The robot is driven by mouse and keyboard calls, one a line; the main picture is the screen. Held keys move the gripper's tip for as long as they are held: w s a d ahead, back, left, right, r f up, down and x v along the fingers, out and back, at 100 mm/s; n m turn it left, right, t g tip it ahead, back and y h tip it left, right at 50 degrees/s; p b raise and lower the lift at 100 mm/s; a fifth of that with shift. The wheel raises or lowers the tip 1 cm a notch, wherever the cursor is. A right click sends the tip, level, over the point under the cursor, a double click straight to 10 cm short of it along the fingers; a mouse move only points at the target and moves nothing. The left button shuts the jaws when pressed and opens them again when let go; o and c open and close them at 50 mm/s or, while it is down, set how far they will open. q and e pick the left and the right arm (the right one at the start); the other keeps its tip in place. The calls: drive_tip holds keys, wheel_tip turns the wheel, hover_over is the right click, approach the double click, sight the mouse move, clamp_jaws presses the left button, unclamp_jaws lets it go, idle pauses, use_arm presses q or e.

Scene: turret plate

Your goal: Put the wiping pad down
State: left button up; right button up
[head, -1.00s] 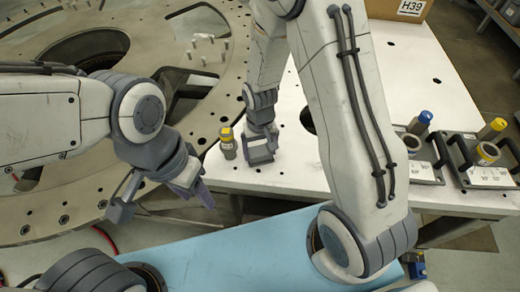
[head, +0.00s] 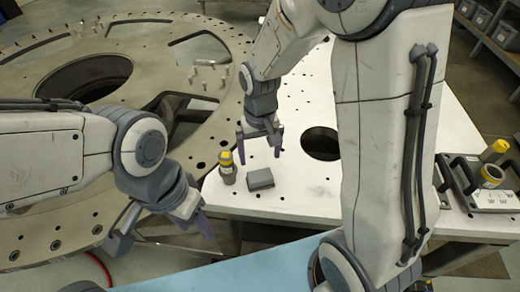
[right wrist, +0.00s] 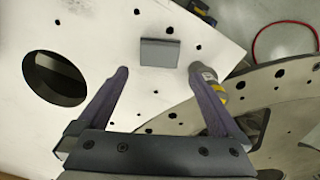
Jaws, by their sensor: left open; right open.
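The wiping pad (head: 260,180) is a small dark grey block lying on the white table top (head: 300,185) near its front left corner. It also shows in the right wrist view (right wrist: 160,52), beyond the fingertips and apart from them. My right gripper (head: 260,150) is open and empty, just behind and above the pad in the head view; in the right wrist view its two fingers (right wrist: 160,78) are spread wide. My left gripper (head: 165,235) is open and empty, low at the left, in front of the ring plate and away from the pad.
A yellow-capped bottle (head: 227,167) stands just left of the pad, close to my right gripper's finger in the right wrist view (right wrist: 208,82). A large round metal plate (head: 130,95) fills the left. The table has a big round hole (head: 320,143). A fixture tray (head: 480,185) sits at right.

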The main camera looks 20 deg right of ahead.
drive_tip(key=s+a+r+n, duration=0.3)
drive_tip(key=s, duration=0.6)
drive_tip(key=s+a+r+n+y, duration=0.1)
drive_tip(key=s+a+r+n, duration=0.3)
drive_tip(key=s, duration=0.5)
drive_tip(key=shift+s+a+r, duration=0.2)
drive_tip(key=shift+s+a, duration=0.05)
drive_tip(key=shift+s, duration=0.15)
drive_tip(key=shift+f, duration=0.1)
